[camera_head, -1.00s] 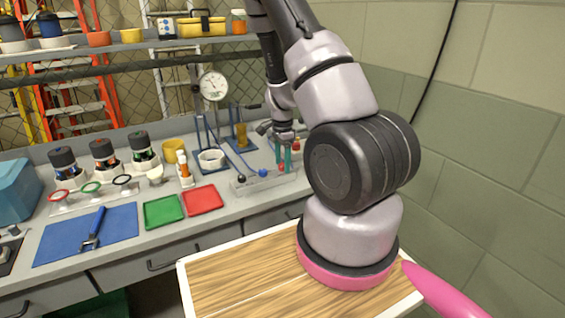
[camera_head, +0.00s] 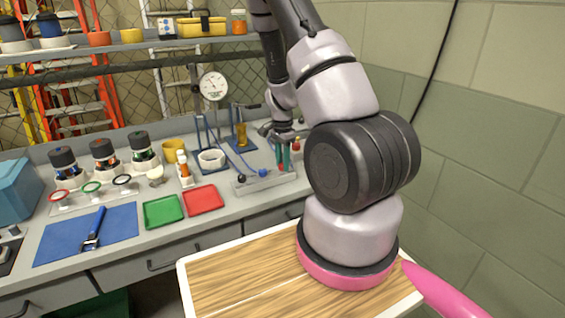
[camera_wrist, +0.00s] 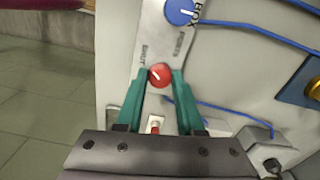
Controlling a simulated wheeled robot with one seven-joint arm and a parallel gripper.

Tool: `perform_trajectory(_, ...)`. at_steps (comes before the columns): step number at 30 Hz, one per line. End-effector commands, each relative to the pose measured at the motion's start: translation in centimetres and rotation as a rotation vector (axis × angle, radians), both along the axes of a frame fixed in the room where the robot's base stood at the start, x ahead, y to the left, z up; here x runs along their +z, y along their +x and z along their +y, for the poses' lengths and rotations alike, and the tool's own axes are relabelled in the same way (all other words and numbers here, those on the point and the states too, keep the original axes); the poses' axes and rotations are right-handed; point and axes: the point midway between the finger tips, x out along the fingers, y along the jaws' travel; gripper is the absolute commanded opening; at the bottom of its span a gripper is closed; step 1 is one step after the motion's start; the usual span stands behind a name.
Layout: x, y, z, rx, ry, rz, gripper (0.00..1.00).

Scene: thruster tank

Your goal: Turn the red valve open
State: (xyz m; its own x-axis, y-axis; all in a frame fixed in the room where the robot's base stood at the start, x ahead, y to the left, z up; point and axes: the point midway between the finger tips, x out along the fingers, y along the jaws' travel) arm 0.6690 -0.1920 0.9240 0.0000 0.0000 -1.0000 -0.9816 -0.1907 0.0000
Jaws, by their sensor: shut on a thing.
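The red valve (camera_wrist: 160,75) is a round red knob with a white pointer mark, on a pale panel (camera_wrist: 156,35) in the wrist view. The mark is slanted. Lettering that seems to read "SHUT" is printed on the panel beside the knob, with more lettering to its right. My gripper (camera_wrist: 159,77) has its two green fingers on either side of the knob, shut on it. In the head view, my gripper (camera_head: 283,158) reaches down to the small fixture at the back right of the bench; the knob there is small and partly hidden.
A blue knob (camera_wrist: 181,11) sits close beyond the red one on the same panel. Blue tubes run across the bench. A small red-and-white part (camera_wrist: 155,124) lies between my fingers' bases. A red tray (camera_head: 203,199) and a green tray (camera_head: 163,211) lie left of the fixture.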

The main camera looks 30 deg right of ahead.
Motion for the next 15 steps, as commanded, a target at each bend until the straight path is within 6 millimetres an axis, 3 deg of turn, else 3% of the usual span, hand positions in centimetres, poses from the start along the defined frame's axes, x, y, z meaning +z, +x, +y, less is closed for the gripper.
perform_trajectory(15, 0.03, 0.04, -0.05, 0.473, 0.000, -0.002, 0.00)
